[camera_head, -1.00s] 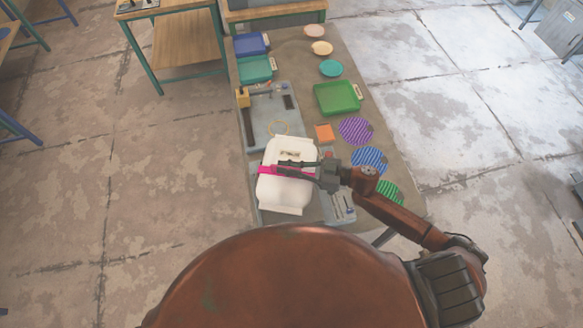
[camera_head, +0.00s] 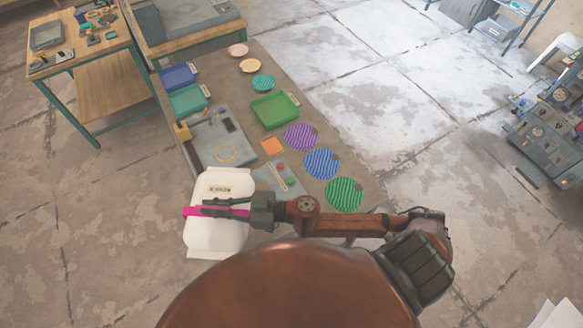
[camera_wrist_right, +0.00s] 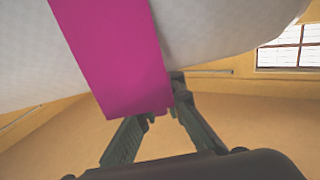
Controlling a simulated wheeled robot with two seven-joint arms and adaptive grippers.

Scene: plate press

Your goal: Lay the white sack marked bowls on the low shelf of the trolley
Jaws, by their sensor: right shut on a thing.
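The white sack (camera_head: 214,236) has a small dark-lettered label, too small to read surely, and a pink band (camera_head: 191,211) around it. My right gripper (camera_head: 210,207) is shut on the sack at the band, and holds it at the near left end of the long table. In the right wrist view the pink band (camera_wrist_right: 110,55) comes down to the fingers, with the sack (camera_wrist_right: 215,30) above them. A two-level stand with green legs has a bare wooden low shelf (camera_head: 112,84), at the upper left; I cannot tell whether it is the trolley. My left gripper is out of view.
The long table (camera_head: 325,140) carries a blue tray (camera_head: 178,77), a teal tray (camera_head: 188,100), a green tray (camera_head: 274,110), several patterned discs and a grey press plate (camera_head: 215,140). Loose tools lie on the stand's top. Floor (camera_head: 70,230) left of the table is clear. Grey shelving (camera_head: 548,140) stands right.

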